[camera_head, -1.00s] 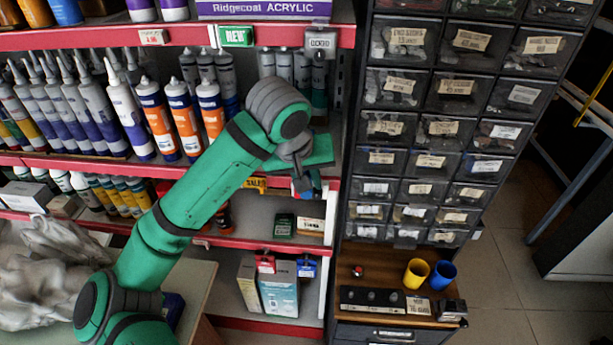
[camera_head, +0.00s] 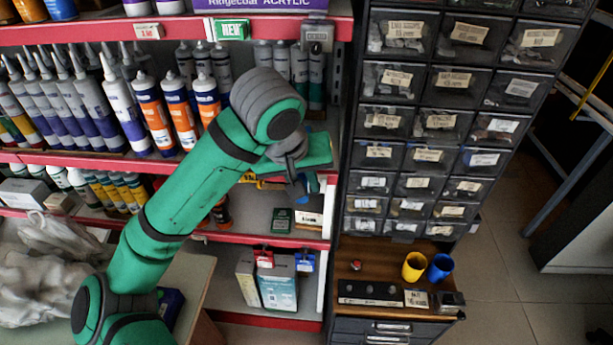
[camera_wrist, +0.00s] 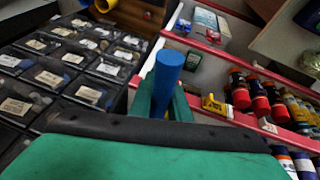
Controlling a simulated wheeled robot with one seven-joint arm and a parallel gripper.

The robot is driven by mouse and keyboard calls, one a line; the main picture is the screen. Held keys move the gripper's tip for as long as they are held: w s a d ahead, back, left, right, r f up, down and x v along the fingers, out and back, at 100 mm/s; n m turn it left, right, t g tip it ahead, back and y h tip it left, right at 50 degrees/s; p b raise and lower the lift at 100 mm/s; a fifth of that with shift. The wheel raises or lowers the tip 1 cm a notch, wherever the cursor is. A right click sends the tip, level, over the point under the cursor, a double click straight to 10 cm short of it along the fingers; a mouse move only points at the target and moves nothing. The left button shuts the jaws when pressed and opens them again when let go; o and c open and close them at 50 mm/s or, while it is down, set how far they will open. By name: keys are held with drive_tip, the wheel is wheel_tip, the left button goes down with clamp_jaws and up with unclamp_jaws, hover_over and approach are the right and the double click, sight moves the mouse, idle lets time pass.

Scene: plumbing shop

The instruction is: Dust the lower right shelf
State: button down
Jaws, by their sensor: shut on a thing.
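My gripper (camera_head: 303,186) is in front of the right end of the red-edged shelving, partly hidden by my wrist. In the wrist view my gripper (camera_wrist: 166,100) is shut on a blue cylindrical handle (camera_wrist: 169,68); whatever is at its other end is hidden. A bit of blue also shows at the gripper in the head view. The lower right shelf (camera_head: 258,229) is below and behind my gripper. On it stand a small dark green box (camera_head: 282,221) and a pale labelled item (camera_head: 308,219). I cannot see the handle touching the shelf.
Boxes (camera_head: 277,285) stand on the bottom shelf. A dark drawer cabinet (camera_head: 400,180) borders the shelving on the right, with a yellow cup (camera_head: 414,266) and a blue cup (camera_head: 440,267) on its wooden ledge. Tubes and bottles fill the shelves to the left.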

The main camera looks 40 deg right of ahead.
drive_tip(key=s+a, duration=0.4)
drive_tip(key=a, duration=0.1)
drive_tip(key=shift+s+a, duration=0.25)
drive_tip(key=shift+s, duration=0.1)
idle(0.4)
idle(0.7)
